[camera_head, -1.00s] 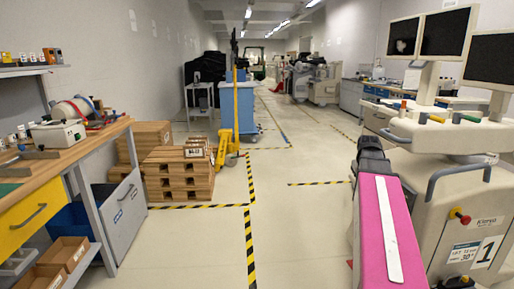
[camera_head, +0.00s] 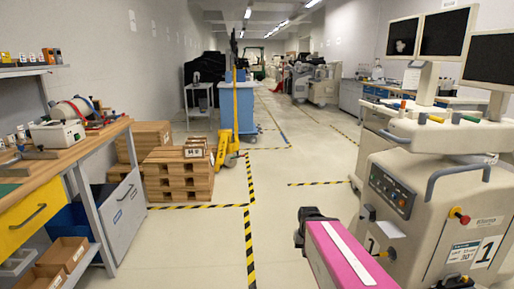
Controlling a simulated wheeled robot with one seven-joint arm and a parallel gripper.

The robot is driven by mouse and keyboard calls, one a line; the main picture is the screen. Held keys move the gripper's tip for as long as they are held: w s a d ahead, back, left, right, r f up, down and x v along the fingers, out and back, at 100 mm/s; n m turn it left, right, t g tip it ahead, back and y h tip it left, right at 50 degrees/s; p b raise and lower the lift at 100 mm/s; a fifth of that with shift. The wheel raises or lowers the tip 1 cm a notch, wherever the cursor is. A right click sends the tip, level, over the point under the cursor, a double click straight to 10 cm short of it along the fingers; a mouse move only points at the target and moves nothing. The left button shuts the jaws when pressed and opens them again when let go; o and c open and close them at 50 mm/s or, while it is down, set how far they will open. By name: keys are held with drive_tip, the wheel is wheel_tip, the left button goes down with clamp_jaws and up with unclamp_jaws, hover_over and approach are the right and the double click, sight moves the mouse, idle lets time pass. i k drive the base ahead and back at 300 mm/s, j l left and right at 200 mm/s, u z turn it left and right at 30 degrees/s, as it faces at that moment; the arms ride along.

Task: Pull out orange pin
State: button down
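The grey machine cart (camera_head: 440,215) stands at the right with several screens above it. A small orange-red piece (camera_head: 402,105) and a yellow piece (camera_head: 421,118) stand on its upper shelf. A red and yellow knob (camera_head: 459,216) sits on its front. Another small orange-red piece (camera_head: 382,254) shows low on the cart, beside my pink arm. I cannot tell which of these is the orange pin. The dark end of my arm, seemingly my gripper (camera_head: 315,214), is in front of the cart's left side, apart from these pieces. Its fingers cannot be made out.
A workbench (camera_head: 75,155) with a yellow drawer (camera_head: 32,212) lines the left. Stacked brown boxes (camera_head: 178,178), a yellow lift (camera_head: 229,145) and a blue cart (camera_head: 245,108) stand beyond. The striped floor in the middle is clear.

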sight(403, 104)
drive_tip(key=i+z, duration=0.2)
drive_tip(key=z, duration=0.25)
drive_tip(key=i+j+z, duration=0.15)
drive_tip(key=z, duration=0.3)
drive_tip(key=i+j+z, duration=0.15)
drive_tip(key=z, duration=0.3)
drive_tip(key=k+l, duration=0.15)
drive_tip(key=k, duration=0.3)
drive_tip(key=k+l, duration=0.1)
drive_tip(key=k, duration=0.35)
